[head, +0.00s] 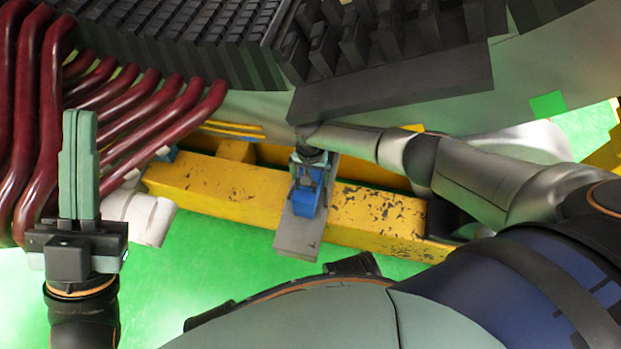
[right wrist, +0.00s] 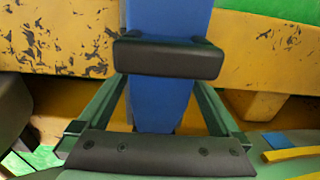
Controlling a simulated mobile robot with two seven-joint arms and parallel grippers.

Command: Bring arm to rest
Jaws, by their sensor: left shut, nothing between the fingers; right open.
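My left gripper (head: 78,125) stands upright at the left of the head view, its two pale green fingers pressed together with nothing between them. My right arm (head: 455,170) reaches in from the right. Its gripper (head: 308,178) points down beside the yellow beam, small and partly hidden in the head view. In the right wrist view, its green fingers are spread on either side of a blue block (right wrist: 158,105). The blue block also shows in the head view (head: 304,202), on a grey plate (head: 297,236). I cannot tell whether any finger touches it.
A worn yellow beam (head: 220,187) runs below the right gripper. Thick dark red bars (head: 50,110) stand close behind my left gripper. Dark stator blocks (head: 390,85) fill the top. Green floor (head: 205,265) shows between the beam and my body.

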